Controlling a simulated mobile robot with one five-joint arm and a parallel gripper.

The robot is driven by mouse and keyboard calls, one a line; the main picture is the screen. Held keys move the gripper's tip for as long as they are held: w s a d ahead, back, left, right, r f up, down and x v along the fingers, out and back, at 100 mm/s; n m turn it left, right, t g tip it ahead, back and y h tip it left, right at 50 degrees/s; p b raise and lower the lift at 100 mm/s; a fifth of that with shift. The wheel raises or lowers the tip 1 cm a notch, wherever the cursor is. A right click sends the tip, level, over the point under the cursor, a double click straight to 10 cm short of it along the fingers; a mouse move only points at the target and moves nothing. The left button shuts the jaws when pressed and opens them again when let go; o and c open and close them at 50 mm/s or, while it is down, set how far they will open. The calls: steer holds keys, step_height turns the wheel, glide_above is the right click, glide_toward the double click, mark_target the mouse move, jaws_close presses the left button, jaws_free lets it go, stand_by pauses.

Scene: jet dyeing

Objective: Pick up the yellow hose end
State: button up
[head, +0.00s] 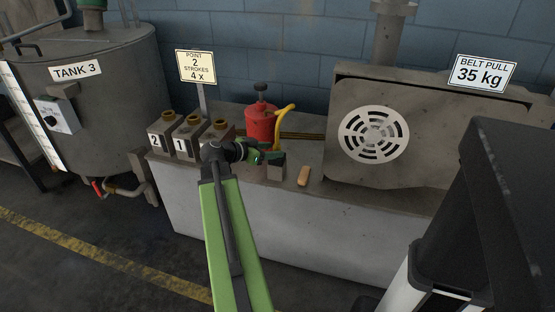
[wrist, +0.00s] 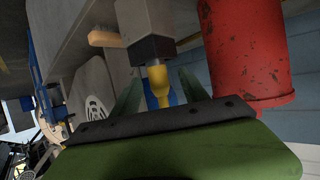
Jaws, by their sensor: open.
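The yellow hose end (wrist: 157,78) shows in the wrist view, narrowing from a dark collar on a grey block (wrist: 146,18). My gripper (wrist: 158,92) is open, with one green finger on each side of the hose end and gaps visible between. I cannot tell how deep the hose end sits between the fingers. In the head view my gripper (head: 262,156) is beside the grey block (head: 277,166), in front of the red canister (head: 261,123). A yellow hose (head: 287,109) arches from the canister; its end is hard to make out there.
The red canister (wrist: 245,48) stands close on the right in the wrist view. A tan brush (head: 304,176) lies right of the block. Numbered grey boxes (head: 182,145) stand left of my gripper. A vented grey housing (head: 345,115) is to the right, and a wall behind.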

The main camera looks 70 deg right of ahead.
steer(key=b+x, duration=0.1)
steer(key=x, duration=0.4)
steer(key=shift+s+d+b, duration=0.2)
steer(key=shift+s+b, duration=0.1)
steer(key=shift+b, duration=0.1)
jaws_close()
